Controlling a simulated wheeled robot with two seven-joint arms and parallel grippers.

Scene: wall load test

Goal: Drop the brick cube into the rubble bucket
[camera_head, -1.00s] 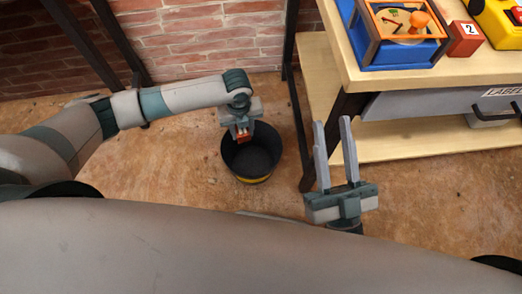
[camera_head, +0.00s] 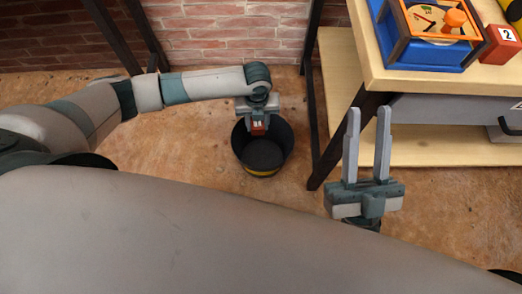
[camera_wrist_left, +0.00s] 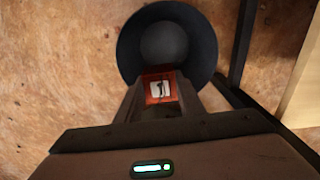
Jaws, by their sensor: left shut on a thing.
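The brick cube (camera_head: 258,129) is small and red. In the left wrist view the cube (camera_wrist_left: 160,90) shows a white label with a dark mark that I cannot read surely. My left gripper (camera_head: 258,124) is shut on it and points down. The rubble bucket (camera_head: 243,150) is round and dark with a yellow band low on its outside, and stands on the floor. The cube is above the bucket's back part in the head view; its exact height is unclear. In the left wrist view the bucket (camera_wrist_left: 205,45) lies beyond the cube. My right gripper (camera_head: 368,112) is open and empty.
A wooden workbench (camera_head: 385,85) with a lower shelf stands right of the bucket, its dark leg (camera_head: 335,150) close by. On top are a blue and orange box (camera_head: 430,50) and a red cube marked 2 (camera_head: 503,45). A brick wall (camera_head: 230,40) is behind. Floor left of the bucket is clear.

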